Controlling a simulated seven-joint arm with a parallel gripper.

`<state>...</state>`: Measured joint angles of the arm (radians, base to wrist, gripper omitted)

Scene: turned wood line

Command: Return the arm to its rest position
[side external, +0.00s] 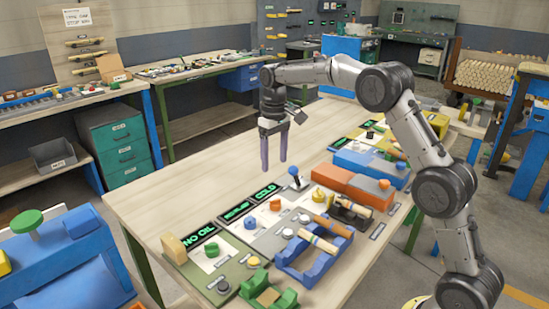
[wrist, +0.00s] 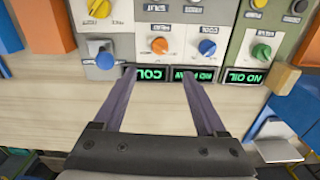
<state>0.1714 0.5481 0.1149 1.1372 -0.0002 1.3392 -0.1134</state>
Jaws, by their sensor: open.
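My gripper (side external: 274,152) hangs from my arm above the wooden table (side external: 160,205), with its two purple fingers pointing down, apart and with nothing between them. In the wrist view my gripper (wrist: 152,88) shows the fingers spread over the table's edge strip and the displays. The fingertips are near the green-lit COLD display (wrist: 150,74) and the display beside it. I cannot tell how high the fingers are above the table.
Control panels with coloured knobs and a NO OIL display (side external: 196,218) line the table. A blue rack (side external: 313,258) holds turned wood pieces, and an orange block (side external: 333,176) stands behind it. The table's left part is bare. Other benches stand behind.

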